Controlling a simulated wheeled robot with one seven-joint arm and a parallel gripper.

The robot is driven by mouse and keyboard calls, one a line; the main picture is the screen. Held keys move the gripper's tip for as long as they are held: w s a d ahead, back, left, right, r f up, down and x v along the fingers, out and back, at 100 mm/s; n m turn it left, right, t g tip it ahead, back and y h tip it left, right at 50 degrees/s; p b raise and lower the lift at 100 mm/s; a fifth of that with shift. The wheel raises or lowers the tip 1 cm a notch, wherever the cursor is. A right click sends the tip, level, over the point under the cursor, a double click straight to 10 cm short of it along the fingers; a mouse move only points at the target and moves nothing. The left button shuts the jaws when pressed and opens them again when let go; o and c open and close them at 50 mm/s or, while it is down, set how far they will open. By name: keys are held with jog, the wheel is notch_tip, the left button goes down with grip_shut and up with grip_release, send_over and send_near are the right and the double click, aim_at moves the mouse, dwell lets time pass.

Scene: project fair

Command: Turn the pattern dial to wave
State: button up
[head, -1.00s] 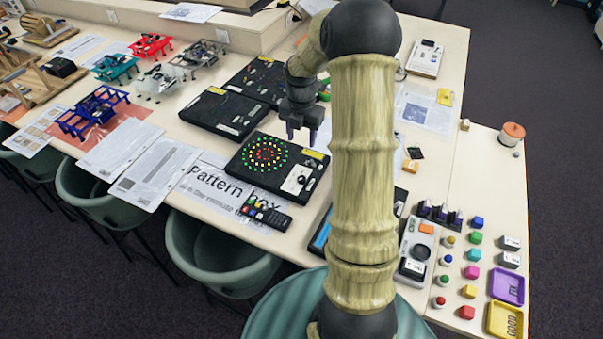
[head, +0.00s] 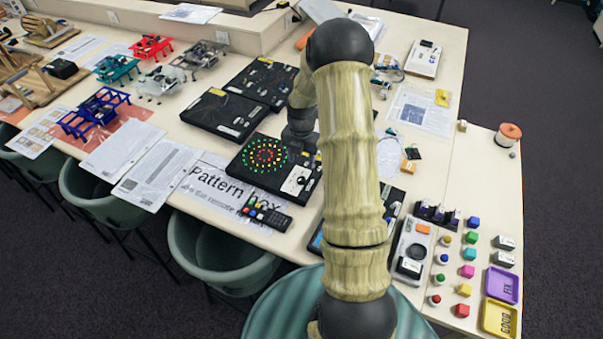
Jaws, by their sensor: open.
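The pattern box (head: 262,183) is a flat black box on the table, left of my arm. A ring pattern of green, yellow and red lights (head: 265,155) glows on its left part. A pale panel (head: 297,180) with a small dark dial lies on its right part; the dial's setting is too small to read. My gripper (head: 300,146) is open, pointing down over the back right edge of the box, behind the pale panel. Its fingertips are dark against the dark box, and I cannot tell whether they touch it.
A remote (head: 265,214) lies on the "Pattern box" sheet (head: 215,188) in front of the box. More black boxes (head: 224,114) stand close behind it. Coloured blocks and the purple tray (head: 502,286) are at the right. My arm hides part of the table.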

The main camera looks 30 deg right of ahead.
aim_at(301, 179)
notch_tip(301, 179, down, 9)
jog(key=p, duration=0.2)
jog(key=shift+p, duration=0.4)
jog(key=c, duration=1)
